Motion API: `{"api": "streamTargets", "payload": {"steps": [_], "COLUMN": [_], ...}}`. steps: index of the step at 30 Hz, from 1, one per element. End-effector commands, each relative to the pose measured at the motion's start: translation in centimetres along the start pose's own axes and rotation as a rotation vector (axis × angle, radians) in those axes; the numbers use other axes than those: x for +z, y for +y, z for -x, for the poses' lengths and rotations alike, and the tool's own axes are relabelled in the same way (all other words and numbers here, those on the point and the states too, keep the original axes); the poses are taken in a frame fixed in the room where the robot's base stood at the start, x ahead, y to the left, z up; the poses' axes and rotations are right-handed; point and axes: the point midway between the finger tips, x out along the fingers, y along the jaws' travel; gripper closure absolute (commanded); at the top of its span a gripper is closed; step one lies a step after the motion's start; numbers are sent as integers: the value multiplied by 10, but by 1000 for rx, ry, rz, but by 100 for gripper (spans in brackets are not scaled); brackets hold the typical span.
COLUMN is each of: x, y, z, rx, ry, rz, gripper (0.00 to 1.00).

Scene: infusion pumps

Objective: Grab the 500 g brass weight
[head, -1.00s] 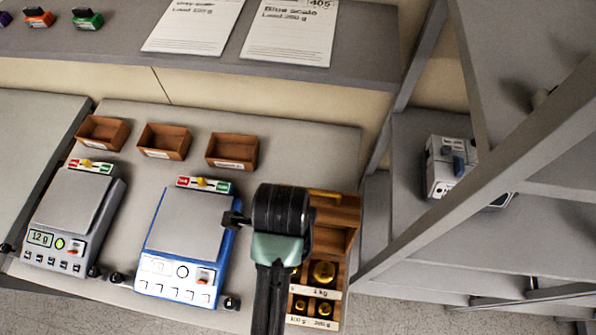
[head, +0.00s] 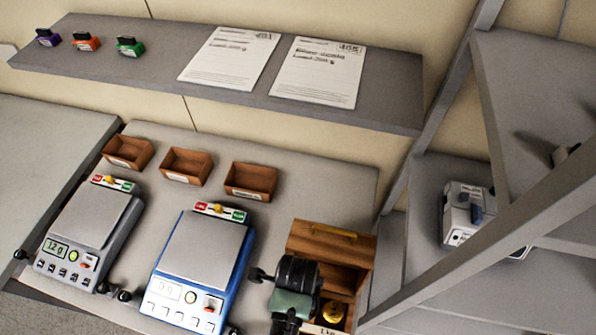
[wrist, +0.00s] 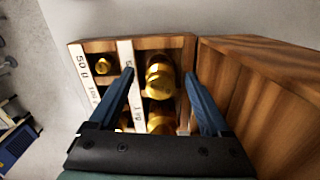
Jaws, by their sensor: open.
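The wooden weight box (head: 362,283) stands open to the right of the blue scale. In the wrist view, its compartments hold brass weights. The larger weight beside the label starting with "5", apparently the 500 g brass weight (wrist: 160,78), sits upright in its compartment. Another large brass weight (wrist: 160,122), beside a "kg" label, is partly hidden by my gripper. My gripper (wrist: 163,85) is open above the box, its blue fingers on either side of the upper large weight in the picture. I cannot tell their height above it. In the head view my wrist hides part of the box.
The blue scale (head: 203,247) stands left of my gripper, and a grey scale (head: 92,220) farther left. Three wooden trays, including the rightmost one (head: 250,181), line the back. The raised box lid (wrist: 258,90) is close beside my right finger. Shelving stands at the right.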

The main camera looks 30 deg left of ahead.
Motion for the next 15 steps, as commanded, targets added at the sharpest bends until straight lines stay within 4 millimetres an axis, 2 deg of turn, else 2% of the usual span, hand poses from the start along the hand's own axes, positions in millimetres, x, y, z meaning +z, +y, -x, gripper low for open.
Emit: {"api": "streamTargets", "payload": {"steps": [8, 11, 15], "x": [0, 0, 0], "y": [0, 0, 0], "z": [-4, -4, -4], "rx": [-2, -2, -2], "ry": [0, 0, 0], "rz": [0, 0, 0], "gripper": [19, 33, 58]}}
